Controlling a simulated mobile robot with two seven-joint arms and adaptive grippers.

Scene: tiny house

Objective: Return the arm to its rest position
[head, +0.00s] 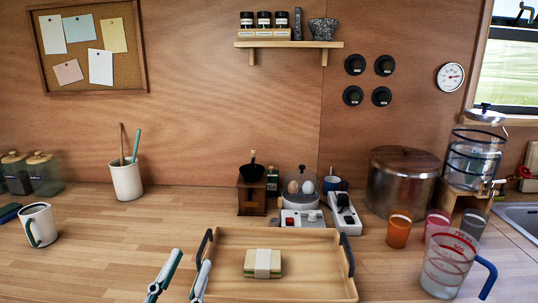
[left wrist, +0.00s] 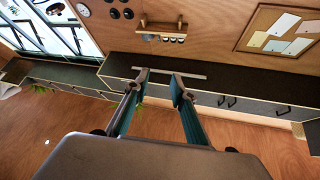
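My left gripper (head: 191,261) shows at the bottom of the head view, by the left front side of a wooden tray (head: 228,258). Its two fingers are apart with nothing between them. In the left wrist view, the same gripper (left wrist: 160,77) is open and empty, with the counter and wall beyond it. The rest of my left arm is out of the head view. My right gripper is in neither view. A small yellow-and-green block with a pale band (head: 263,263) lies in the tray, apart from my fingers.
A white mug (head: 39,225) and a utensil cup (head: 126,180) stand on the left counter. A measuring jug (head: 447,265), several tumblers (head: 399,230) and a large pot (head: 400,181) stand on the right. An egg cooker (head: 300,190) is behind the tray. The counter between mug and tray is clear.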

